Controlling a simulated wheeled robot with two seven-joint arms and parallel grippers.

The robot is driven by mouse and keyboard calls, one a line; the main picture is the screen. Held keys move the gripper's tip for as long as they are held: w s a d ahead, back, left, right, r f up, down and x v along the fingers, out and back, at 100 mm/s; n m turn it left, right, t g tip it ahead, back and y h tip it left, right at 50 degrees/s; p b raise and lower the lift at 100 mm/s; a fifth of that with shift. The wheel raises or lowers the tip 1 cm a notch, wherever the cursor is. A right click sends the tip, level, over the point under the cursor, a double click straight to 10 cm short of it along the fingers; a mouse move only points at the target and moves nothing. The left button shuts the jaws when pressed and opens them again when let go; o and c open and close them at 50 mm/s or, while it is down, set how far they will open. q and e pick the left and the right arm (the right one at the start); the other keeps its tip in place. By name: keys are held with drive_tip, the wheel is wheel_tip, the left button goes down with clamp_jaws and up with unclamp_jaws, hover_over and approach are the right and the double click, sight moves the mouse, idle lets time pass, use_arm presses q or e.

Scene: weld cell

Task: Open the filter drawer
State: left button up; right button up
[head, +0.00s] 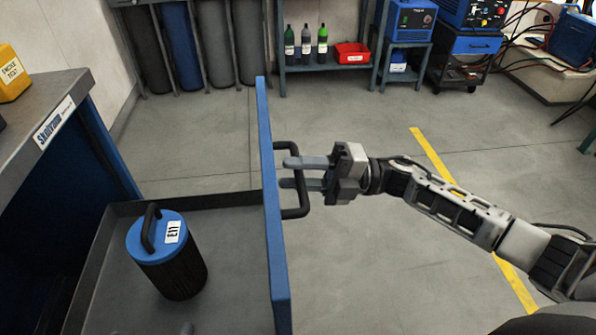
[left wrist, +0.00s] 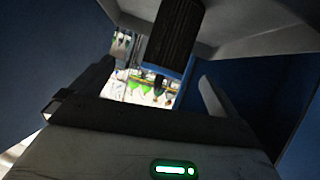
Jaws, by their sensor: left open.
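The filter drawer (head: 222,300) is pulled out, showing its grey floor. Its blue front panel (head: 270,205) carries a black handle (head: 304,200). My right gripper (head: 284,173) comes from the right, one finger over the handle bar and the other under it, shut on it. A black filter canister with a blue lid and label "E11" (head: 182,280) stands inside the drawer; its dark body also shows in the left wrist view (left wrist: 174,35). My left gripper (left wrist: 150,92) is open and empty, apart from the canister; at most a grey tip shows at the head view's bottom edge.
A blue workbench (head: 85,150) with a grey top and a yellow box (head: 10,72) stands at the left. A shelf with bottles and a red bin (head: 352,54), plus welding machines (head: 412,20), lines the back. The floor right of the drawer is clear.

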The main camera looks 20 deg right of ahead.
use_arm(q)
drive_tip(key=shift+f, duration=0.2)
use_arm(e)
drive_tip(key=shift+d, duration=0.1)
use_arm(q)
drive_tip(key=shift+w+d+f+g+b, duration=0.15)
drive_tip(key=shift+f+b, duration=0.2)
drive_tip(key=shift+f, duration=0.25)
drive_tip(key=shift+w+d+f+g+b, duration=0.1)
drive_tip(key=shift+d+f+b, duration=0.1)
drive_tip(key=shift+f+b, duration=0.3)
drive_tip(key=shift+w+d+f+g+b, duration=0.15)
drive_tip(key=shift+f+b, duration=0.1)
drive_tip(key=shift+f, duration=0.45)
use_arm(e)
drive_tip(key=v, duration=1.5)
drive_tip(key=shift+s+d, duration=0.15)
drive_tip(key=shift+d, duration=0.25)
use_arm(q)
drive_tip(key=shift+s, duration=0.1)
